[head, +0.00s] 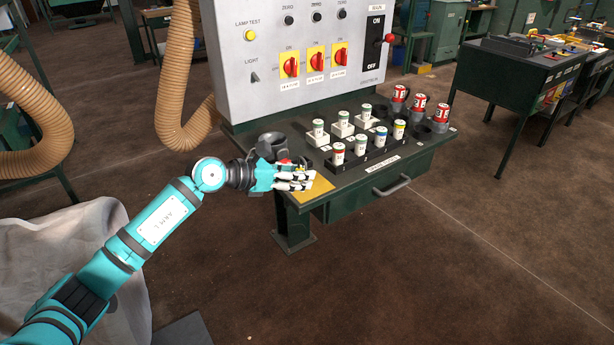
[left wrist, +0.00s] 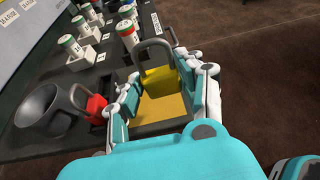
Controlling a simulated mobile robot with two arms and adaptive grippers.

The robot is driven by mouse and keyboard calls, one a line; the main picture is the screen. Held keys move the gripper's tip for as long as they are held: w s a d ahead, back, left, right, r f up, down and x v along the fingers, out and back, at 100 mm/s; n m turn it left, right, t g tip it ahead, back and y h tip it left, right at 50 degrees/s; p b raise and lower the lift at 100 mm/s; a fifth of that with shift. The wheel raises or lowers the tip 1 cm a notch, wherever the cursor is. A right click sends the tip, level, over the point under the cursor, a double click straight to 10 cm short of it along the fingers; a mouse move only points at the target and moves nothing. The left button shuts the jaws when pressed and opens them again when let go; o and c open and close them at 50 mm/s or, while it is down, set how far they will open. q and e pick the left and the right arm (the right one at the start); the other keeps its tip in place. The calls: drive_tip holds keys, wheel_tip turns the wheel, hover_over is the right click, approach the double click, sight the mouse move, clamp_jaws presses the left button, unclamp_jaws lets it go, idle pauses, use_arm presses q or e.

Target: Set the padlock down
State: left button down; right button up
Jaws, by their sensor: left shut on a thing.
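The yellow padlock (left wrist: 161,81) with its dark shackle up is between the fingers of my left gripper in the left wrist view. My left gripper (head: 296,181) is shut on it at the near left corner of the bench. A yellow square (head: 319,189) on the bench lies below the fingers, and it also shows in the left wrist view (left wrist: 166,112). I cannot tell whether the padlock touches it. In the head view the fingers hide most of the padlock. My right gripper is in neither view.
A grey cup (left wrist: 40,106) and a red block (left wrist: 96,108) with a dark loop are beside the gripper. Several labelled cylinders (head: 338,152) stand in holders to the right. The control panel (head: 270,75) rises behind the bench (head: 425,148).

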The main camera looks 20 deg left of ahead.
use_arm(q)
drive_tip(key=w, duration=0.2)
drive_tip(key=w+d, duration=0.1)
drive_tip(key=shift+w+f, duration=0.2)
drive_tip(key=shift+w, duration=0.15)
wheel_tip(320, 180, down, 3)
drive_tip(key=shift+f, duration=0.2)
drive_tip(key=shift+f, duration=0.2)
drive_tip(key=c, duration=0.8)
unclamp_jaws()
drive_tip(key=shift+r, duration=0.1)
